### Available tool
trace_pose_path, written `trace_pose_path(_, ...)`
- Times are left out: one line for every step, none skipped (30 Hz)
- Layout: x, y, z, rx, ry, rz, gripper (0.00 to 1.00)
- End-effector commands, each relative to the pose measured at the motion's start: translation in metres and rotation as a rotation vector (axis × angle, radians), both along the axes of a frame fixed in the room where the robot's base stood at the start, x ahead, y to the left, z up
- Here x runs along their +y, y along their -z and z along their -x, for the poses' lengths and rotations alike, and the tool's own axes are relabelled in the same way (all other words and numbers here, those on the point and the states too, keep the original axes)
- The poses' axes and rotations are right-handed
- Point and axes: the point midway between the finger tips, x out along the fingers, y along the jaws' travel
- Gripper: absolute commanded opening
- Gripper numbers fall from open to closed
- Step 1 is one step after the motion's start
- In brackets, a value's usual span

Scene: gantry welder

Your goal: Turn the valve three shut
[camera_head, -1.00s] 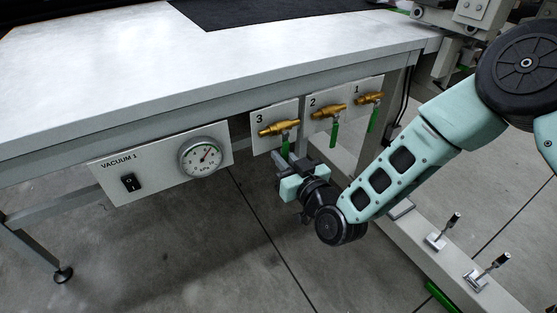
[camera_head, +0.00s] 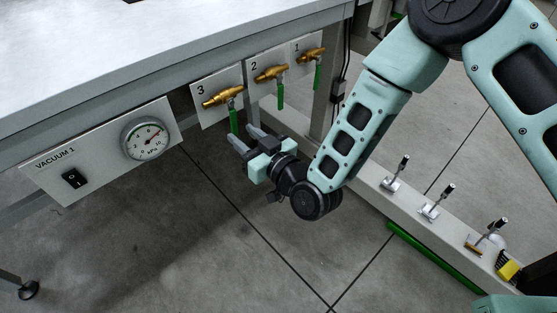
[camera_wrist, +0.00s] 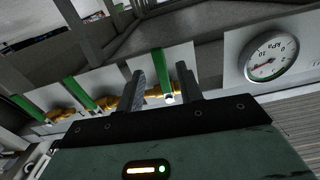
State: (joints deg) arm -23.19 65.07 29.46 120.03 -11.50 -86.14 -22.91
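Valve three (camera_head: 222,98) has a brass body on a white plate marked 3, under the table edge. Its green handle (camera_head: 233,121) hangs down, across the brass body. My gripper (camera_head: 241,134) is just below and to the right of the handle's lower end, fingers pointing toward the panel. The fingers are apart and hold nothing. In the wrist view the green handle (camera_wrist: 159,66) shows between the two fingers, with no visible contact on either side. How far the fingertips are from it in depth cannot be told.
Valve two (camera_head: 269,75) and valve one (camera_head: 310,55), both with green handles hanging down, are to the right. The vacuum panel (camera_head: 104,150) with its gauge (camera_head: 147,140) is to the left. Toggle clamps (camera_head: 430,211) stand on a low beam at right. Floor below is clear.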

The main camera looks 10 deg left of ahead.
Motion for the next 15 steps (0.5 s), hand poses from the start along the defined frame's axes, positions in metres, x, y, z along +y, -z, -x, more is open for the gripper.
trace_pose_path(-0.010,0.000,0.009,0.003,-0.001,0.004,0.36)
trace_pose_path(-0.016,0.000,0.013,0.003,-0.001,0.003,0.36)
trace_pose_path(-0.023,0.000,0.020,0.003,-0.002,0.002,0.36)
trace_pose_path(-0.028,0.000,0.025,0.004,-0.002,0.003,0.36)
trace_pose_path(-0.033,0.000,0.029,0.003,-0.002,0.002,0.36)
trace_pose_path(-0.040,0.000,0.036,0.003,-0.002,0.003,0.36)
trace_pose_path(-0.046,0.001,0.040,0.003,-0.002,0.004,0.36)
trace_pose_path(-0.051,0.000,0.044,0.003,-0.002,0.004,0.36)
trace_pose_path(-0.058,0.000,0.050,0.003,-0.001,0.003,0.36)
trace_pose_path(-0.063,0.001,0.054,0.003,-0.002,0.004,0.36)
trace_pose_path(-0.067,0.001,0.058,0.003,-0.002,0.003,0.36)
trace_pose_path(-0.072,0.000,0.063,0.003,-0.002,0.002,0.36)
trace_pose_path(-0.076,0.000,0.066,0.003,-0.002,0.002,0.36)
trace_pose_path(-0.080,0.000,0.069,0.002,-0.002,0.001,0.36)
trace_pose_path(-0.084,0.001,0.072,0.002,-0.002,0.002,0.36)
